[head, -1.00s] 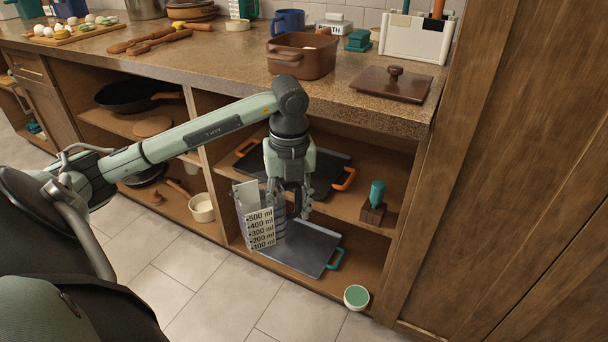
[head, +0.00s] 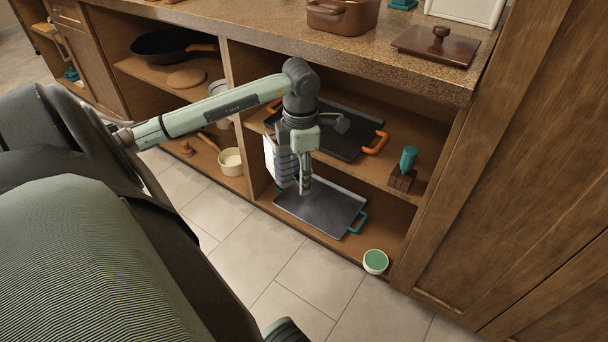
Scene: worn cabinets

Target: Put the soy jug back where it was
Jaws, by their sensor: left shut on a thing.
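The gripper hides the jug's right side. Below it a dark tray (head: 325,208) with a teal handle lies on the lower shelf. I cannot tell whether the jug touches the tray. My right gripper is not in view.
The upper shelf holds a dark tray with orange handles (head: 345,147) and a teal-handled item in a wooden block (head: 402,172). A white bowl with a green top (head: 375,261) sits at the lower shelf's front right. A cream pot (head: 230,161) stands in the left compartment.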

